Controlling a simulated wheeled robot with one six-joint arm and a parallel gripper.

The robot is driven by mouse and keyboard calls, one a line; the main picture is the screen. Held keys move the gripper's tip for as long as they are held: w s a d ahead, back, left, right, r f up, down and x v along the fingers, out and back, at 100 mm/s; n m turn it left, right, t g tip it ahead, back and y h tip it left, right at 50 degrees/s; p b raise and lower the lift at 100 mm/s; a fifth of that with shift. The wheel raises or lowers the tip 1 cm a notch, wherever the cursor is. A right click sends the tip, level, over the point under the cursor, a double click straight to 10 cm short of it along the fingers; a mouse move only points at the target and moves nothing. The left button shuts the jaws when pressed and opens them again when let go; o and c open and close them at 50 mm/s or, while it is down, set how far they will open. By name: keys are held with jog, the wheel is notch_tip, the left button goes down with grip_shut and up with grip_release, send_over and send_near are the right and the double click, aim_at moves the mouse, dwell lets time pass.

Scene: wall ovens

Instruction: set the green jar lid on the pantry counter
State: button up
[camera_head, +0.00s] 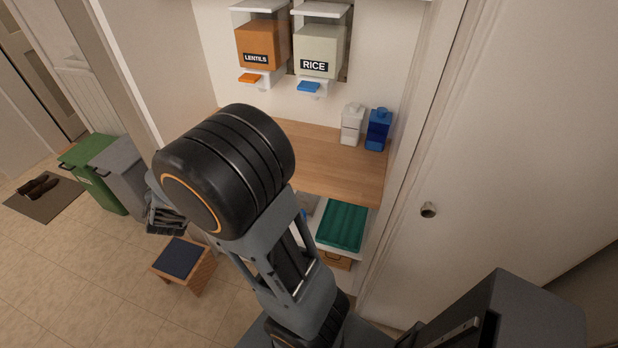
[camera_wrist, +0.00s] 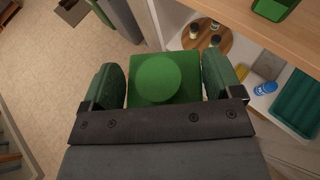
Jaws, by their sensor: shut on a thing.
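The green jar lid (camera_wrist: 158,82) is square with a round raised knob. In the wrist view it sits between the two fingers of my gripper (camera_wrist: 162,72), which is shut on it. In the head view my gripper (camera_head: 165,214) is partly hidden behind my arm, left of the pantry, and the lid cannot be made out there. The pantry counter (camera_head: 325,160) is a wooden top; its left part is hidden by my arm. In the wrist view the counter (camera_wrist: 300,42) crosses the top right, with a green open container (camera_wrist: 274,8) on it, apart from the lid.
A white jar (camera_head: 351,125) and a blue jar (camera_head: 377,130) stand at the counter's right end. Lentils (camera_head: 262,40) and rice (camera_head: 318,47) dispensers hang above. A teal tray (camera_head: 342,226) lies on the shelf below. Bins (camera_head: 92,170) and a stool (camera_head: 182,262) stand left.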

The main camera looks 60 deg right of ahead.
jog(key=d+r+m+g+h+b, duration=0.2)
jog(key=d+m+h, duration=0.2)
jog(key=d, duration=0.4)
jog(key=m+g+b, duration=1.1)
jog(key=m+g, duration=0.6)
jog(key=g, duration=0.2)
send_over(323, 175)
jog(key=a, duration=0.1)
jog(key=f, duration=0.9)
jog(key=shift+w+a+f, duration=0.1)
jog(key=shift+a+f, duration=0.05)
jog(key=shift+a, duration=0.05)
jog(key=shift+d+f, duration=0.55)
jog(key=shift+f, duration=0.15)
jog(key=shift+d+f, duration=0.2)
jog(key=shift+f, duration=1.55)
jog(key=shift+f, duration=0.1)
